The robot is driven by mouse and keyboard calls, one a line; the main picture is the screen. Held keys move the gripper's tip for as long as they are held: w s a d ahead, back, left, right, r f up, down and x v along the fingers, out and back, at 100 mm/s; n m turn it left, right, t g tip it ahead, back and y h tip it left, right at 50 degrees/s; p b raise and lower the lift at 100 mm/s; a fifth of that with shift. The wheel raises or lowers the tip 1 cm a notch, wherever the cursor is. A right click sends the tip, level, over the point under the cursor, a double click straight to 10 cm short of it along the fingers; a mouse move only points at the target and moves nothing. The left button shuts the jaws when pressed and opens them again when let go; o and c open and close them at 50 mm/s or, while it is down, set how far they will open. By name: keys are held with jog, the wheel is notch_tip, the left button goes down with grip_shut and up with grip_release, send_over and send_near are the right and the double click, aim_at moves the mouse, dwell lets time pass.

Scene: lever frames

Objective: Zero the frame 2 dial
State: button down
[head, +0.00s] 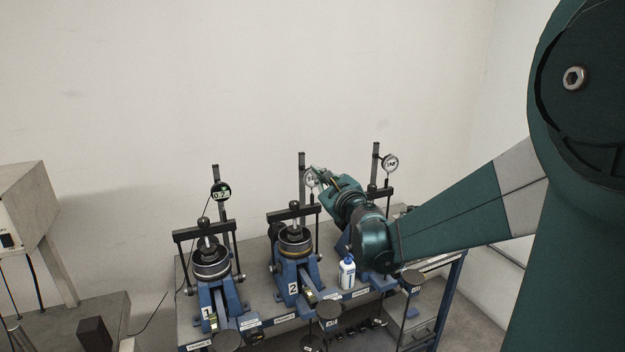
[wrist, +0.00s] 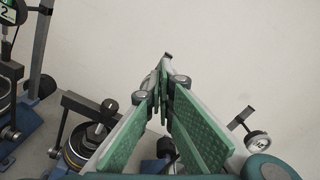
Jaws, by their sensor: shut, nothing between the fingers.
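Lever frame 2 (head: 294,240) is the middle blue frame, marked with a 2. A dark post (head: 301,175) rises behind it. The frame 2 dial (head: 311,181) is a small round white gauge beside the post, partly covered by my gripper (head: 317,173); its reading cannot be made out. My gripper is shut and empty, its tips at or just in front of the dial; contact cannot be told. In the wrist view the green-padded fingers (wrist: 164,80) meet at their tips and hide the dial. Frame 2's ring and crossbar (wrist: 92,132) show at lower left.
Frame 1 (head: 211,275) stands left with a dark digital dial (head: 220,192). Another round dial (head: 390,162) stands on the right post. A white-blue bottle (head: 347,272) stands on the bench (head: 262,270) right of frame 2. Round black weight pans hang along the front. The wall behind is bare.

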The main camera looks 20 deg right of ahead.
aim_at(308, 170)
jog(key=shift+s+a+f+p, duration=0.25)
jog(key=shift+s+f+p, duration=0.2)
jog(key=shift+p, duration=0.45)
jog(key=shift+w, duration=0.15)
jog(key=w, duration=0.6)
jog(key=shift+w+b, duration=0.25)
jog(key=shift+b, duration=0.2)
jog(key=shift+w+r, duration=0.1)
jog(key=shift+r, duration=0.1)
jog(key=shift+d+b, duration=0.15)
jog(key=shift+b, duration=0.45)
dwell(0.7)
jog(key=shift+d+b, duration=0.3)
jog(key=shift+b, duration=0.05)
dwell(0.5)
